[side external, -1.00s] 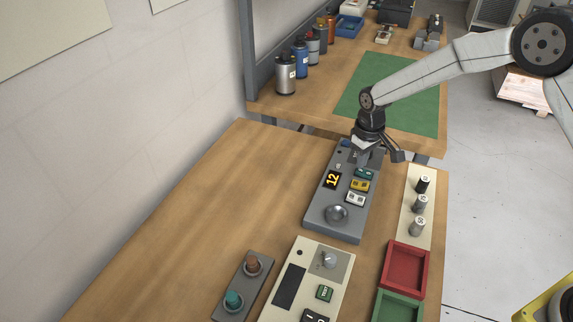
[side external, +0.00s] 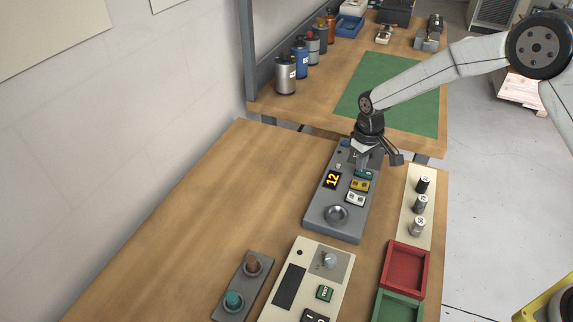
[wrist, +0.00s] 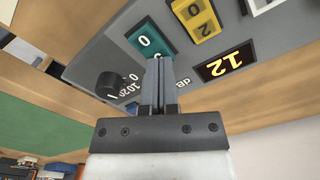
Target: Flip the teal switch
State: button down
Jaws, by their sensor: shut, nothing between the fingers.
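The teal switch (wrist: 148,38) sits on the grey panel (side external: 327,221), at the end of a row with a yellow switch (side external: 360,185) and a white switch (side external: 356,199). In the side view the teal switch (side external: 365,174) shows just below my gripper. My gripper (wrist: 160,62) is shut and empty, its fingertips at the edge of the teal switch in the wrist view and covering part of it. I cannot tell whether they touch it.
An orange "12" display (side external: 332,180) and a round knob (side external: 336,214) are on the same panel. A black knob (wrist: 109,84) is close to my fingers. A cream panel (side external: 336,275), red tray (side external: 424,281) and several cylinders (side external: 421,204) stand nearby. The left tabletop is clear.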

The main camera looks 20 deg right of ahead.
aim_at(363, 173)
jog(key=shift+f, duration=0.2)
dwell(0.3)
jog(key=shift+r, duration=3.5)
jog(key=s+d+r+m+t, duration=0.1)
jog(key=s+d+r, duration=0.1)
jog(key=s, duration=1)
jog(key=s+d+r+m+t, duration=0.1)
jog(key=s+d, duration=0.3)
jog(key=s, duration=0.7)
jog(key=shift+s+d+r+m+t, duration=0.2)
jog(key=shift+s+r+m+t, duration=0.15)
jog(key=shift+m, duration=0.15)
